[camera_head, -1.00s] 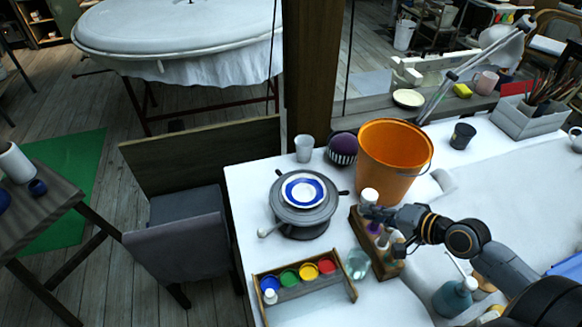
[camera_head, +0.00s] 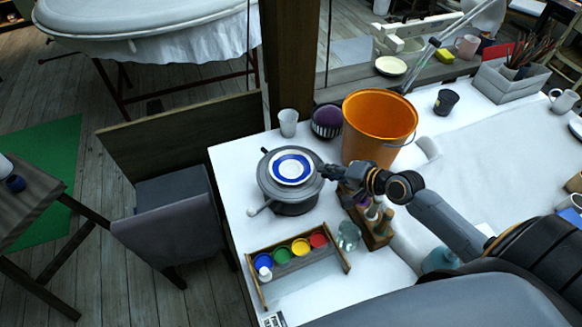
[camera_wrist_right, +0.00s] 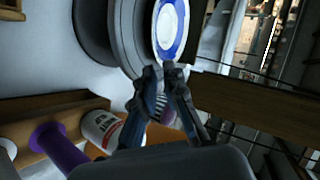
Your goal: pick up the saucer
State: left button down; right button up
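The saucer (camera_head: 291,167), white with a broad blue ring, lies flat on a dark grey turntable (camera_head: 268,186) at the left end of the white table. My right gripper (camera_head: 322,172) is just right of the saucer, over the turntable's edge. In the right wrist view the saucer (camera_wrist_right: 180,30) is at the top, just beyond the fingertips of my right gripper (camera_wrist_right: 162,71). The fingers are apart by a small gap with nothing held between them. I cannot tell whether a fingertip touches the saucer's rim. My left gripper is not in view.
A wooden bottle rack (camera_head: 379,240) and a glass (camera_head: 348,236) are beside my right arm. A paint tray (camera_head: 292,253) lies in front.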

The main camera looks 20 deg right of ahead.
aim_at(312, 171)
jog(key=p+x, duration=0.1)
jog(key=x, duration=0.4)
jog(key=shift+a+f, duration=0.15)
grip_shut()
